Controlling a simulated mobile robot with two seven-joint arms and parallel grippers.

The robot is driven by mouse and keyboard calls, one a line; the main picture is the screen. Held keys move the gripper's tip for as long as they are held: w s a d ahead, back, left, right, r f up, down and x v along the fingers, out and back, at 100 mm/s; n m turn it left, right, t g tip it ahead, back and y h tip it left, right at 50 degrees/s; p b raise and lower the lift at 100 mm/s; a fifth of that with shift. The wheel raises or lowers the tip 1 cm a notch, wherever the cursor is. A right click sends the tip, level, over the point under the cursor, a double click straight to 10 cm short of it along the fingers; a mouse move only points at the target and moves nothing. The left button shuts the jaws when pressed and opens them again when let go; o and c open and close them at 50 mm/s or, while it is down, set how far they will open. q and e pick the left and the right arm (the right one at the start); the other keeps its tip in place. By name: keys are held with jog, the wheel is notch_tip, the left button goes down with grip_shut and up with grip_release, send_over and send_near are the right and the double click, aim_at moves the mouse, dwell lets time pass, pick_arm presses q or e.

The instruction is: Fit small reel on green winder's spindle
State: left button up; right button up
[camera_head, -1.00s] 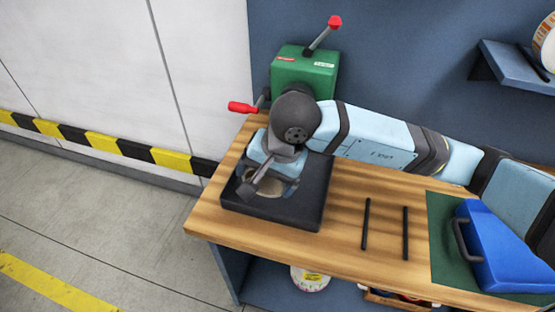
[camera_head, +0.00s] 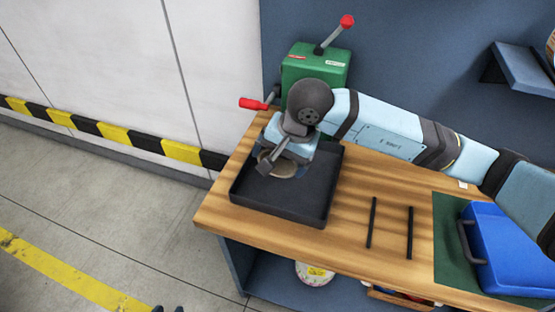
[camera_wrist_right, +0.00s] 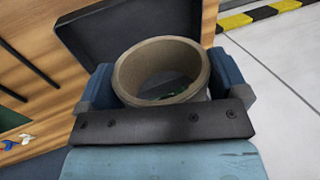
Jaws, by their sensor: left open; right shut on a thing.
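The green winder (camera_head: 313,68) stands at the back left of the wooden bench, with a red-knobbed lever on top and a red-handled crank at its left. Its spindle is hidden behind my right arm. The small reel (camera_wrist_right: 122,78) is a tan ring, gripped between the blue fingers of my right gripper (camera_wrist_right: 168,85). In the head view my right gripper (camera_head: 288,155) holds the reel (camera_head: 277,169) over the black tray (camera_head: 290,206), in front of the winder. Two dark tips of my left gripper (camera_head: 168,308) show apart at the bottom edge, away from the bench.
Two black rods (camera_head: 410,233) lie on the bench right of the tray. A blue case (camera_head: 500,245) rests on a green mat (camera_head: 446,225) further right. A white reel (camera_head: 314,273) sits on the lower shelf. A wall shelf (camera_head: 525,70) is at upper right.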

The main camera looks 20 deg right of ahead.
jog(key=w+d, duration=0.1)
jog(key=w, duration=0.1)
jog(key=w+d, duration=0.3)
jog(key=w, duration=0.1)
jog(key=shift+w+d+f, duration=0.1)
jog(key=shift+w+d, duration=0.2)
jog(key=shift+w, duration=0.1)
jog(key=shift+w+d+b, duration=0.5)
jog(key=shift+w+d, duration=0.2)
jog(key=shift+w, duration=0.35)
jog(key=shift+w+d+b, duration=0.45)
jog(key=shift+w+d, duration=0.25)
jog(key=shift+w, duration=0.3)
jog(key=shift+w+d+b, duration=0.3)
jog(key=shift+w+d, duration=0.1)
jog(key=shift+w, duration=0.25)
jog(key=shift+w+d+b, duration=0.3)
jog(key=shift+w+d, duration=0.15)
jog(key=shift+w, duration=0.2)
jog(key=shift+w+d+b, duration=0.3)
jog(key=shift+w+d, duration=0.15)
jog(key=shift+w, duration=0.2)
jog(key=o, duration=0.6)
